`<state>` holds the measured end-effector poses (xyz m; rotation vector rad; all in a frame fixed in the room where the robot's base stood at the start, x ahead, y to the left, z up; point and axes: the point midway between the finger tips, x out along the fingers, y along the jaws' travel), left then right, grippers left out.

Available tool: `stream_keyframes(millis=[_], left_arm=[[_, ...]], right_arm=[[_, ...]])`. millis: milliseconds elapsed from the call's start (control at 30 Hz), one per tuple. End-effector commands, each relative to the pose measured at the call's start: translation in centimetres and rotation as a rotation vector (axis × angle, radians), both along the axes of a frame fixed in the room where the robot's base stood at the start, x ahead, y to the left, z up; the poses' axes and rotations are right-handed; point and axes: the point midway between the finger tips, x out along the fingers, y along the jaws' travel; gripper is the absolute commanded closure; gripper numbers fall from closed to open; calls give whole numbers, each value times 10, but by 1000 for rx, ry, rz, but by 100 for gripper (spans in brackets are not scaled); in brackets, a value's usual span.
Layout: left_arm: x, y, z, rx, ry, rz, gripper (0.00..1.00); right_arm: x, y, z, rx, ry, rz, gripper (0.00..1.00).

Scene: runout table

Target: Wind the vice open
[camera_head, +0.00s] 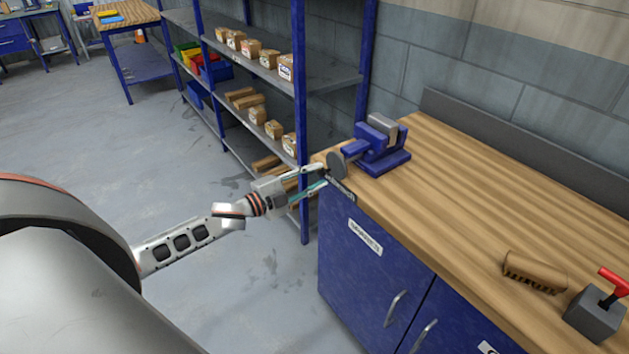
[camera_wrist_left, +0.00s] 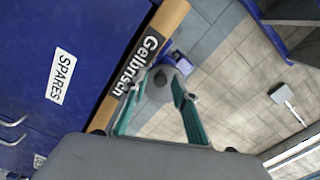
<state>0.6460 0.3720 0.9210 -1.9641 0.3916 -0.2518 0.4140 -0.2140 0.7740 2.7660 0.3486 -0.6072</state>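The blue vice (camera_head: 376,147) stands on the near left corner of the wooden workbench, with a grey jaw block on top. A dark grey round disc (camera_head: 335,164) sits on its left side, facing my left arm. My left gripper (camera_head: 325,176) reaches in from the left with its teal fingers spread, tips close to the disc. In the left wrist view the disc (camera_wrist_left: 160,83) shows between the tips of my open left gripper (camera_wrist_left: 160,92); whether they touch it I cannot tell. Part of the vice (camera_wrist_left: 175,57) shows behind the disc. My right gripper is not in view.
The workbench (camera_head: 455,180) has blue cabinet doors below. A wooden brush (camera_head: 534,271) and a grey block with a red handle (camera_head: 597,308) lie at its right. A shelf rack (camera_head: 301,120) with boxes stands behind the gripper. The bench middle is clear.

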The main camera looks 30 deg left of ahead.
Motion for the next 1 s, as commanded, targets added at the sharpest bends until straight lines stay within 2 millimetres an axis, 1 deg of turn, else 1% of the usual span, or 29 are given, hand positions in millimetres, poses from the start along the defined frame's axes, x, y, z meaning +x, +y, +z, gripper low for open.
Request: stream_keyframes(millis=[67,200,300,467,633,733,833,1000], left_arm=[[0,0,-1,65,-28,-1,72],[0,0,-4,320,-134,-1,72],[0,0,-4,483,-199,-1,72],[0,1,-1,618,-256,-1,72],[0,1,-3,868,-359,-1,72],[0,1,0,930,-384,0,72],[0,0,3,929,-386,0,72],[0,0,2,927,-384,0,72]], right_arm=[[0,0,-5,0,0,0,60],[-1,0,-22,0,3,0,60],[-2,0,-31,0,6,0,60],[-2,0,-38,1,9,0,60],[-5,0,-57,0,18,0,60],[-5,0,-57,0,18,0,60],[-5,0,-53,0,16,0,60],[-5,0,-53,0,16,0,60]])
